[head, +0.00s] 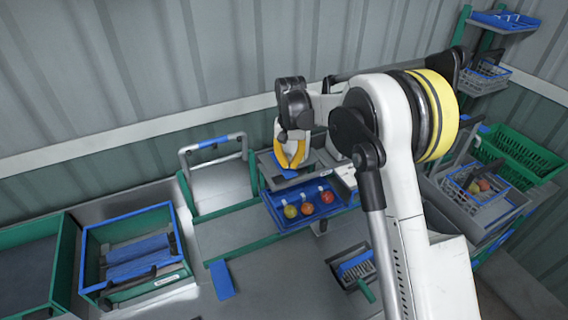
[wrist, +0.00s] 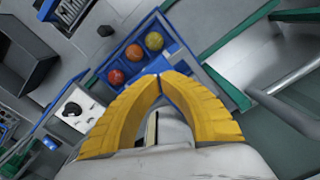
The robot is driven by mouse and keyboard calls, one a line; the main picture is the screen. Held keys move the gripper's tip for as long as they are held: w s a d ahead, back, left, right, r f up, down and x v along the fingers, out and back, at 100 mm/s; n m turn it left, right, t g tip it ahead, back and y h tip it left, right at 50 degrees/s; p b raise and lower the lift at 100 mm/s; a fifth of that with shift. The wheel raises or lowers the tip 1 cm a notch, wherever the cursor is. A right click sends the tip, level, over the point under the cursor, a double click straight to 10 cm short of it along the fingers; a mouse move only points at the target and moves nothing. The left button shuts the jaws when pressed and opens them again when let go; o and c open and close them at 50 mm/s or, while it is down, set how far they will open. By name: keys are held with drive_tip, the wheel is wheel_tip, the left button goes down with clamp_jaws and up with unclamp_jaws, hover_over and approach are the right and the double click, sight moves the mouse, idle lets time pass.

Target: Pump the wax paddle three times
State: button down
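My gripper (head: 291,167) has two yellow fingers, and their tips meet with nothing seen between them. In the wrist view the fingertips (wrist: 158,76) come together in front of a blue tray. A flat blue flap (head: 222,280) sticks out from a green rail at the front, apart from my gripper. I cannot tell which blue piece is the wax paddle.
A metal handle frame (head: 213,146) rises at left. A blue-rimmed green crate (head: 100,290) stands further left. A brush (head: 355,265) lies in front.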

sight(289, 172)
drive_tip(key=shift+f+b, duration=1.95)
drive_tip(key=shift+f, duration=0.75)
drive_tip(key=shift+r, duration=0.2)
drive_tip(key=shift+r+p, duration=1.55)
drive_tip(key=shift+r, duration=1.2)
drive_tip(key=shift+r, duration=0.1)
wheel_tip(289, 172, up, 5)
drive_tip(key=p, duration=0.2)
drive_tip(key=shift+p, duration=0.35)
